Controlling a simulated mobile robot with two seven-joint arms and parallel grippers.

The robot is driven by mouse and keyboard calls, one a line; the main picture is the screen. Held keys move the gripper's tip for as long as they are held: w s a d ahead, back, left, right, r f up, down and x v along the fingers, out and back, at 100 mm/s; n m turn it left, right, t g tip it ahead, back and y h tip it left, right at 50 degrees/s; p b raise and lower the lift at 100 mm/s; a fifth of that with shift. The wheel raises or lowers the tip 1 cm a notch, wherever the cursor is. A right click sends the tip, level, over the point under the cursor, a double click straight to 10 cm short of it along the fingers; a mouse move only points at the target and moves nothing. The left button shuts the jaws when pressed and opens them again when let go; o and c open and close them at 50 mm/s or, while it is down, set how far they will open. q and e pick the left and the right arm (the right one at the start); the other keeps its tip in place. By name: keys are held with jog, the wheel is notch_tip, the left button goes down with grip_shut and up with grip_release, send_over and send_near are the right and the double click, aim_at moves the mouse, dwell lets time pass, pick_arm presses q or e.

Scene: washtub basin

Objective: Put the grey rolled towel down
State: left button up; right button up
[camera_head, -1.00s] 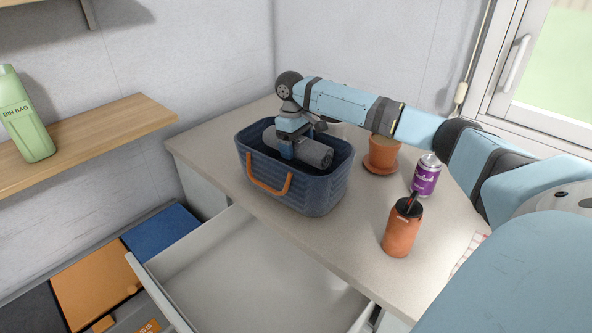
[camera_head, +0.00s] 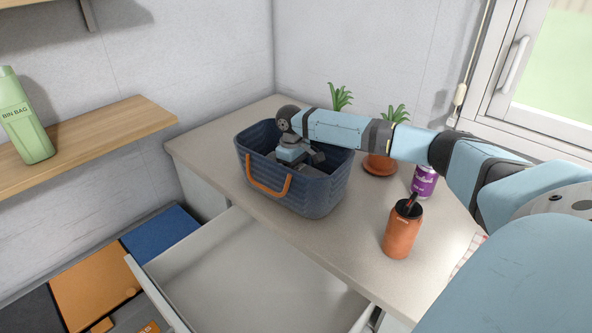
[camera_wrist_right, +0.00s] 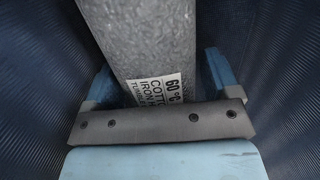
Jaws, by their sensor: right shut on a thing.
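The grey rolled towel (camera_wrist_right: 150,40), with a white care label, lies between the two blue fingers of my right gripper (camera_wrist_right: 155,85) in the right wrist view. The gripper is shut on it. In the head view my right gripper (camera_head: 296,155) reaches down inside the dark blue basket (camera_head: 320,196), which has an orange handle. The towel is mostly hidden there by the gripper and the basket wall. The ribbed basket walls show on both sides in the wrist view. Whether the towel touches the basket floor I cannot tell. My left gripper is out of view.
The basket stands on a pale worktop (camera_head: 350,240). An open, empty-looking drawer (camera_head: 250,275) juts out in front. A wooden shelf (camera_head: 100,135) with a green bottle (camera_head: 25,120) is at left.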

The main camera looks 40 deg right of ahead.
jog(key=o, duration=0.9)
jog(key=shift+c, duration=0.2)
jog(key=r, duration=0.4)
jog(key=w+r, duration=0.1)
jog(key=r, duration=0.7)
jog(key=shift+w+a+r, duration=0.1)
jog(key=shift+w, duration=0.1)
